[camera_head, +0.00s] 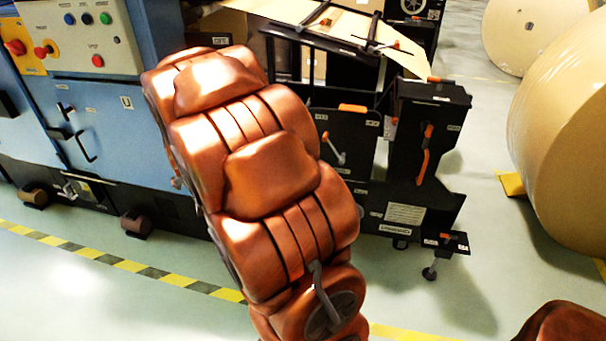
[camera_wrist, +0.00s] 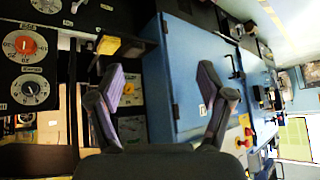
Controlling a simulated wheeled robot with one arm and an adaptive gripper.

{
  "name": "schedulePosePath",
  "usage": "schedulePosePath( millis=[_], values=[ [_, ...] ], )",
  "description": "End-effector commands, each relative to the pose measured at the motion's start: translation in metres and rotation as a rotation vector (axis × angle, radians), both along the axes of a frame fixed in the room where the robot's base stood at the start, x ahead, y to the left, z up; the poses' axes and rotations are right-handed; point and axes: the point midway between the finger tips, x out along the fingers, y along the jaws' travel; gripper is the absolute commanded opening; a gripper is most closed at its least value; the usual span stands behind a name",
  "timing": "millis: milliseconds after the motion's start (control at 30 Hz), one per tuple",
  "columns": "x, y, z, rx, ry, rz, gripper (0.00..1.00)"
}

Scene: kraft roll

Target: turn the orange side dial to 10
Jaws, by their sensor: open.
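The orange side dial (camera_wrist: 25,44) shows at the upper left of the wrist view, an orange knob on a pale round scale. The picture is tilted, and I cannot read for sure which number the knob points to. My gripper (camera_wrist: 162,80) is open and empty in the wrist view, its two dark fingers spread apart. The dial lies to the left of both fingers, apart from them. I cannot make out the dial in the head view, where my copper-coloured arm covers the middle and my gripper is hidden.
A second dial with a dark knob (camera_wrist: 30,90) sits below the orange one. A yellow block (camera_wrist: 108,45) and blue cabinet (camera_wrist: 190,75) are nearby. In the head view, the black machine frame (camera_head: 425,130) stands behind my arm; large kraft rolls (camera_head: 560,130) stand right.

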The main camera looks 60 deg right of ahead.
Motion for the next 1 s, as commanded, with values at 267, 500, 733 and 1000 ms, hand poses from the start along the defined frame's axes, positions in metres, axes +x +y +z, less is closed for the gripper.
schedulePosePath(
  millis=[267, 500, 733, 1000],
  values=[
    [0.04, -0.132, -0.083, -0.167, -0.199, -0.218, 0.79],
    [0.033, -0.245, -0.141, -0.356, -0.346, -0.399, 0.79],
    [-0.004, -0.335, -0.196, -0.56, -0.445, -0.552, 0.79],
    [-0.044, -0.385, -0.226, -0.727, -0.507, -0.649, 0.79]
  ],
)
